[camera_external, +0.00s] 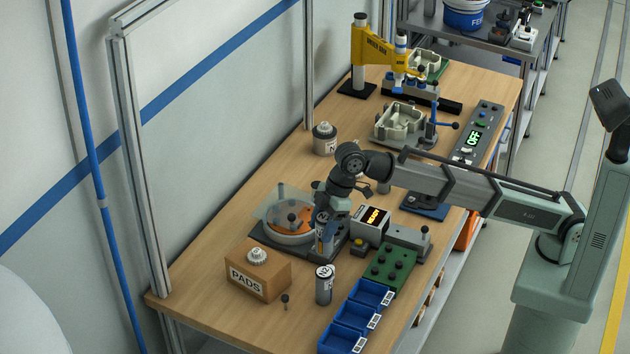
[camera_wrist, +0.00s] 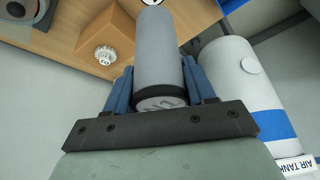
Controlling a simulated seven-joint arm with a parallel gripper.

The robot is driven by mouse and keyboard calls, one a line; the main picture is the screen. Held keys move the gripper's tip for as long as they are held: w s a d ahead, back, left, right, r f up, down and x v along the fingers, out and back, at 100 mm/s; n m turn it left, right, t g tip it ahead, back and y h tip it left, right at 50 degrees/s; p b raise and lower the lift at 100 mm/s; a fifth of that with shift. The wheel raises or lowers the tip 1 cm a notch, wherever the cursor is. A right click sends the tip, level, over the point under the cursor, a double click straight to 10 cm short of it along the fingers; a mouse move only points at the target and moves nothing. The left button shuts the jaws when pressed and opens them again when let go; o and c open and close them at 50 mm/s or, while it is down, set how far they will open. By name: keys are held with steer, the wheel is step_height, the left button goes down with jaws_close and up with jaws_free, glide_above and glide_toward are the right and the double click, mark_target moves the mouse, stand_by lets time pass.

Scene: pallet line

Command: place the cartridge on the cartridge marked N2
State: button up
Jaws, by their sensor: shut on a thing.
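My gripper (camera_wrist: 160,88) has its blue fingers shut on a grey cartridge (camera_wrist: 163,55). The end facing the wrist camera has a black band and a mark that looks like N1. In the external view my gripper (camera_external: 322,212) holds this cartridge (camera_external: 323,240) roughly upright in front of the round orange dish; its height above the bench is hard to judge. A second silver cartridge (camera_external: 325,288) with a dark top band stands upright on the bench, nearer the front and apart from the held one.
A PADS box (camera_external: 257,274) stands left of the standing cartridge, a small knob (camera_external: 285,299) between them. Blue bins (camera_external: 355,316) and a green board (camera_external: 390,266) lie to its right. The orange dish station (camera_external: 290,230) is behind. Bare bench lies around the standing cartridge.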

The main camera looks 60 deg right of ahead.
mark_target(322, 248)
steer(key=shift+f, duration=3.8)
steer(key=shift+f, duration=0.1)
steer(key=o, duration=1.2)
steer(key=v, duration=1.2)
